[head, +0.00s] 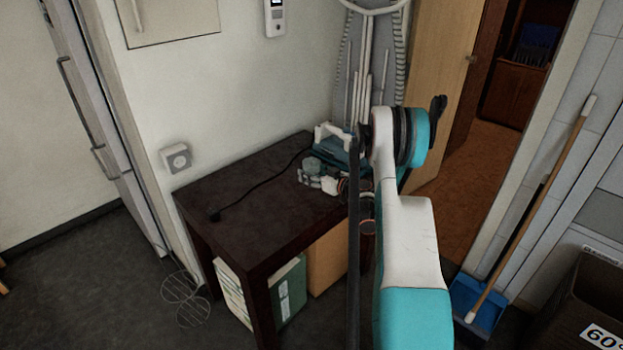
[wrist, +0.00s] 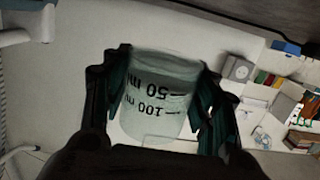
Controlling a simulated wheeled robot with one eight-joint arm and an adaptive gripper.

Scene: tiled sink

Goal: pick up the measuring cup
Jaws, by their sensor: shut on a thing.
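The measuring cup (wrist: 158,95) is a clear, greenish beaker with dark "50 ml" and "100 ml" marks, which read upside down in the wrist view. My gripper (wrist: 165,68) is shut on it, with one dark finger against each side. The cup fills the space between the fingers, and a pale wall shows behind it. In the head view my white and teal arm stands in front of the table's right end.
A dark table (head: 250,185) stands against the wall, with a black cord (head: 262,184) and cluttered items at its right end. Books (head: 235,292) stand below it. A blue dustpan (head: 478,305) with a long-handled broom and a dark bin (head: 590,300) are at right. Open floor lies at left.

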